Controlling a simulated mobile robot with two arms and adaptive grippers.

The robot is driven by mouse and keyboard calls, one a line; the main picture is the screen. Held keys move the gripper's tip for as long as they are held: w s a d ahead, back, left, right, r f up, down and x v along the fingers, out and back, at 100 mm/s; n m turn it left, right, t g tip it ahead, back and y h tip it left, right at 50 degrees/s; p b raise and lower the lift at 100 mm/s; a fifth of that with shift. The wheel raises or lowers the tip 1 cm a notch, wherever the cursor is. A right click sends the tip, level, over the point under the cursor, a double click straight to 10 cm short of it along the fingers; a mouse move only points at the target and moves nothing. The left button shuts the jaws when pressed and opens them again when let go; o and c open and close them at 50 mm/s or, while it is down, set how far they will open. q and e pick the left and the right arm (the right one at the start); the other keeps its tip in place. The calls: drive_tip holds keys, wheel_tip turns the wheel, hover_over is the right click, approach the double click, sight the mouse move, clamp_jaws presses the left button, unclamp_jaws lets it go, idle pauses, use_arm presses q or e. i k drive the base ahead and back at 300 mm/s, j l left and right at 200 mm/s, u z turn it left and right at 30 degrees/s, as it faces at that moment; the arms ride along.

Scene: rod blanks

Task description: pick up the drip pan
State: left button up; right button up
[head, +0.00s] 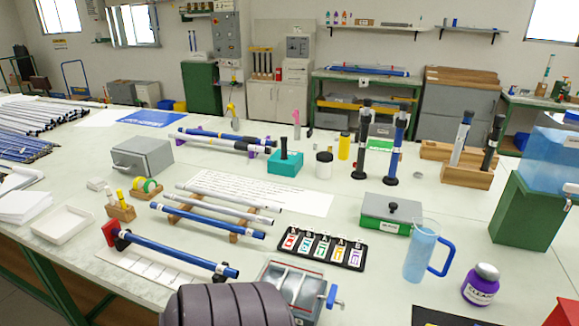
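A shallow white rectangular pan (63,224) with low walls lies flat near the left front edge of the table; it looks like the drip pan and appears empty. A grey metal tray (292,290) with a divided inside and a blue handle sits at the front middle, and I cannot rule it out as the pan. Neither of my grippers shows in the head view.
A small block with yellow-topped tools (120,208) and stacked white papers (22,206) flank the white pan. A blue rod (180,252) on a red-ended stand lies to its right.

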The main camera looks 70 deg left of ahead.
sight(64, 222)
drive_tip(key=u, duration=3.8)
drive_tip(key=z, duration=0.35)
